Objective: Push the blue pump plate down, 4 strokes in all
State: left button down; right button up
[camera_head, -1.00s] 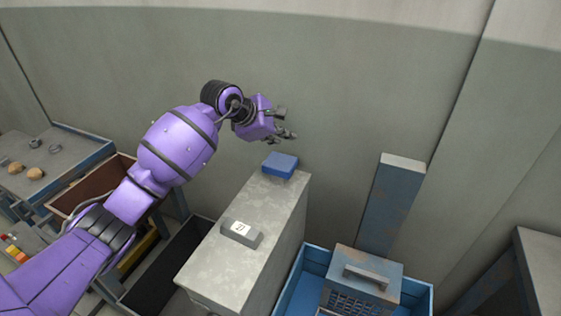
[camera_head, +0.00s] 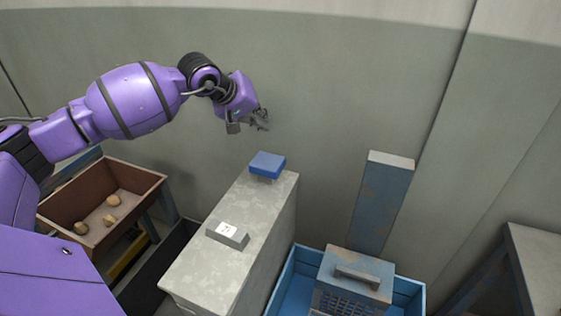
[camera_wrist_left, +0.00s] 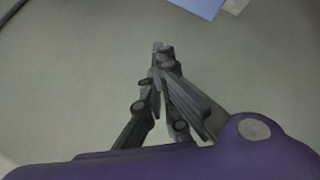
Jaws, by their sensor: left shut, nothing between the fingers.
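The blue pump plate (camera_head: 267,164) sits at the far end of the top of a grey box-shaped housing (camera_head: 240,205). A short dark stem shows under the plate, so it stands a little above the housing. My left gripper (camera_head: 261,120) is shut and empty, above the plate and apart from it. In the left wrist view its closed fingers (camera_wrist_left: 161,50) point away from the camera, and part of the blue plate (camera_wrist_left: 200,6) shows at the top edge. My right gripper is not in view.
A small grey block with a white label (camera_head: 228,234) sits on the housing's nearer part. A brown bin (camera_head: 155,185) with several tan lumps stands left. A blue crate (camera_head: 290,275) with a handled grey basket (camera_head: 355,272) stands right, before a blue-grey post (camera_head: 383,200). A wall rises behind.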

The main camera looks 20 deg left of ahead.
pick_arm(q)
jog(key=shift+a+r+m, duration=0.1)
jog(key=shift+m, duration=0.2)
jog(key=b, duration=0.3)
send_over(264, 157)
notch_tip(264, 157, down, 8)
jog(key=shift+s+f, duration=0.1)
jog(key=shift+f, duration=0.4)
jog(key=shift+r, duration=0.1)
dwell(0.6)
dwell(0.6)
